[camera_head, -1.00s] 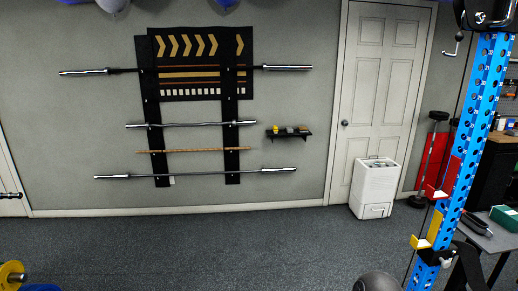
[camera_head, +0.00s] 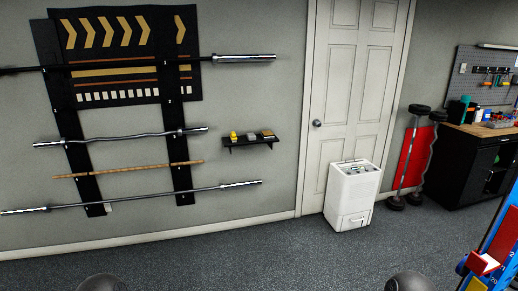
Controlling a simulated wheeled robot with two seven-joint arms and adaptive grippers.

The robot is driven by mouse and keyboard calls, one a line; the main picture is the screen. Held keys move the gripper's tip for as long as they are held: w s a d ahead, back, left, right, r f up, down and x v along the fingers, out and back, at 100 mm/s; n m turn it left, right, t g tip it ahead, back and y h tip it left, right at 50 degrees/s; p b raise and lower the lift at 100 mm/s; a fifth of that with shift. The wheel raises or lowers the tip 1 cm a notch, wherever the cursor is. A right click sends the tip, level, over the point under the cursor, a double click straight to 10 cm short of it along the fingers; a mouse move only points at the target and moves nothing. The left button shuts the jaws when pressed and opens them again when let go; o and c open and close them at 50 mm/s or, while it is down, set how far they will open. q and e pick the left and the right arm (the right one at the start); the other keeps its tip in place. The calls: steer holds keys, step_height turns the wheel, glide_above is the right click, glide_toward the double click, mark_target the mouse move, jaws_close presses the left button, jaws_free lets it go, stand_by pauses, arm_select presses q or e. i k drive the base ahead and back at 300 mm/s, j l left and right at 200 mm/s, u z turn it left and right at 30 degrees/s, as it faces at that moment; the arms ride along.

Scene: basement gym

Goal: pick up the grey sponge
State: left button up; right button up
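A small dark wall shelf (camera_head: 250,143) hangs between the barbell rack and the door. On it, from left to right, stand a small yellow object (camera_head: 233,135), a small grey block (camera_head: 251,136) and a brownish block (camera_head: 267,133). The grey block may be the grey sponge; it is too small to tell for sure. Neither of my grippers is in view.
A white bin-like unit (camera_head: 350,199) stands on the floor by the white door (camera_head: 357,80), right of the shelf. Open floor (camera_head: 230,265) lies below the shelf.

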mark_target(251, 137)
steer(key=i, duration=2.05)
